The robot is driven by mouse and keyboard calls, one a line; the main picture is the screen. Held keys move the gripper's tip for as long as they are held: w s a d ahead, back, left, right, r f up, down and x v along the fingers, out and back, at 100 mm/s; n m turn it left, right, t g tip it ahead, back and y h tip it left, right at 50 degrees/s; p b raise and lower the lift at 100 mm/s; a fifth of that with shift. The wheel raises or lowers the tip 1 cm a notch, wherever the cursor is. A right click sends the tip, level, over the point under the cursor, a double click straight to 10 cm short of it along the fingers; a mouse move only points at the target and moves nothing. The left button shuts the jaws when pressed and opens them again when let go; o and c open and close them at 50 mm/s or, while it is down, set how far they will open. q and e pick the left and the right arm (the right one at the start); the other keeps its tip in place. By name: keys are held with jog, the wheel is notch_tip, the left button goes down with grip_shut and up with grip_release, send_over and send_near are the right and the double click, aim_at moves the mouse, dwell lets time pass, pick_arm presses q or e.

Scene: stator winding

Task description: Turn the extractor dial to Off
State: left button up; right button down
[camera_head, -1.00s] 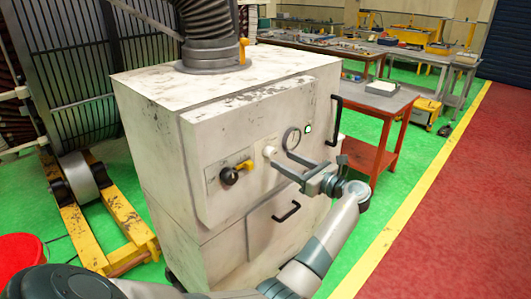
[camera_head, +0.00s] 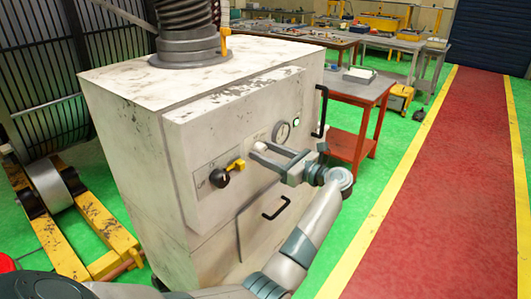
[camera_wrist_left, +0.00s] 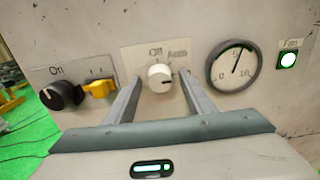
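A white dial (camera_wrist_left: 159,77) sits on the front panel of a worn white cabinet (camera_head: 135,150). In the left wrist view, lettering that looks like Off and Auto is above it. A dark mark shows on its right side; I cannot tell its exact setting. In the head view the dial (camera_head: 258,148) is partly hidden by my fingers. My left gripper (camera_head: 259,152) is open, with one finger on each side of the dial in the wrist view (camera_wrist_left: 160,76). A gap shows between each finger and the dial; I cannot tell the depth. My right gripper is out of view.
Left of the dial are a black knob (camera_wrist_left: 61,96) and a yellow lever (camera_wrist_left: 99,89). Right of it are a round gauge (camera_wrist_left: 234,67) and a lit green button (camera_wrist_left: 288,60). A black handle (camera_head: 276,208) is below.

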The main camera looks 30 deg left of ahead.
pick_arm(q)
jog(key=c, duration=0.9)
